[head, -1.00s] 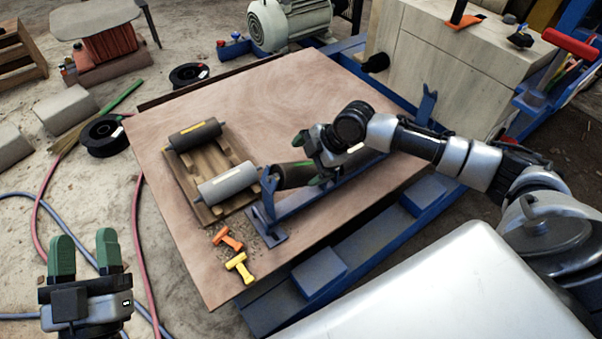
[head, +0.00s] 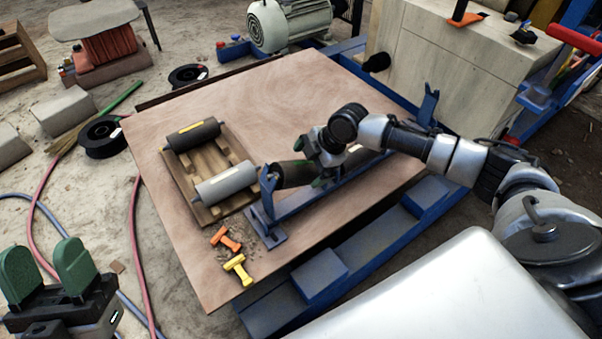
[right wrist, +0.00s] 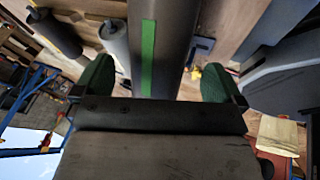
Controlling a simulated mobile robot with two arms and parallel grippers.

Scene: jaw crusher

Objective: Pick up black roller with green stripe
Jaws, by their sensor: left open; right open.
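The black roller with the green stripe (right wrist: 175,40) lies between the spread green fingers of my right gripper in the right wrist view, its stripe facing the camera. In the head view the roller (head: 290,175) rests along a blue stand (head: 320,195) on the board, its middle partly hidden by my right gripper (head: 325,172). The right gripper is open around the roller, with a gap on each side in the wrist view; contact cannot be told. My left gripper (head: 45,265) is open and empty at the lower left, off the board.
A wooden pallet (head: 207,178) left of the stand holds a dark roller with a yellow stripe (head: 193,134) and a grey roller (head: 227,183). Orange (head: 226,239) and yellow (head: 238,268) T-shaped pieces lie in front. The stand's upright forks flank the roller.

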